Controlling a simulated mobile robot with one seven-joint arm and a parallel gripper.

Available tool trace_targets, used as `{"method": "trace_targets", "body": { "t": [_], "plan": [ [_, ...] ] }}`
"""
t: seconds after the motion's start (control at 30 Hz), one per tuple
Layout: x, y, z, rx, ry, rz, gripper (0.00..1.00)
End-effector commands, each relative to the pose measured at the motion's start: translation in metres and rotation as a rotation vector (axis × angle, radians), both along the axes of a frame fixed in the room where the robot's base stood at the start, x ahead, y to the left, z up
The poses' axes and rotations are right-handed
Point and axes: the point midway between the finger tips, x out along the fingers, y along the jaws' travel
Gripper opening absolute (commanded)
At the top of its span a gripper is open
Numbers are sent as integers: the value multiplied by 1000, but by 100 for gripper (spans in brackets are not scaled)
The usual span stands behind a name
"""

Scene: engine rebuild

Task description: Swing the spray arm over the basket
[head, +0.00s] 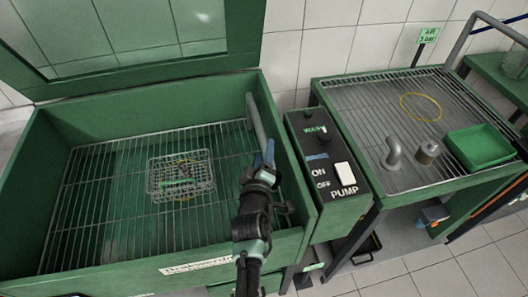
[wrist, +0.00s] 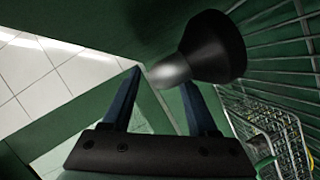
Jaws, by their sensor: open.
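The spray arm (head: 254,122) is a grey pipe along the right inner wall of the green wash tank, its lower end partly hidden by my gripper. In the wrist view, a black cone nozzle (wrist: 216,47) with a metal tip fills the upper middle. My gripper (head: 267,150), with blue fingers, is at the tank's right side near the pipe's lower end. In the wrist view my gripper (wrist: 162,79) is open, with the metal tip between or just beyond the fingertips; contact is unclear. The wire basket (head: 158,184) holds small parts and lies on the tank grate, left of my gripper.
The tank's right wall (head: 285,160) and the pump control box (head: 325,165) stand close to my gripper. The raised lid (head: 150,62) is at the back. The grate (head: 110,220) around the basket is clear. A drain table (head: 360,100) with a green tray (head: 480,147) stands at right.

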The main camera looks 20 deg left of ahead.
Motion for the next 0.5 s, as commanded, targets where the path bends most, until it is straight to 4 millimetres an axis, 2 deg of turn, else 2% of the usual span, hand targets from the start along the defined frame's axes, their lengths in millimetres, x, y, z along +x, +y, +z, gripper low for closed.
{"method": "trace_targets", "body": {
  "t": [0.2,0.5],
  "plan": [
    [15,5,-4,1,0,2,59],
    [17,5,-3,1,0,1,59]
  ]
}}
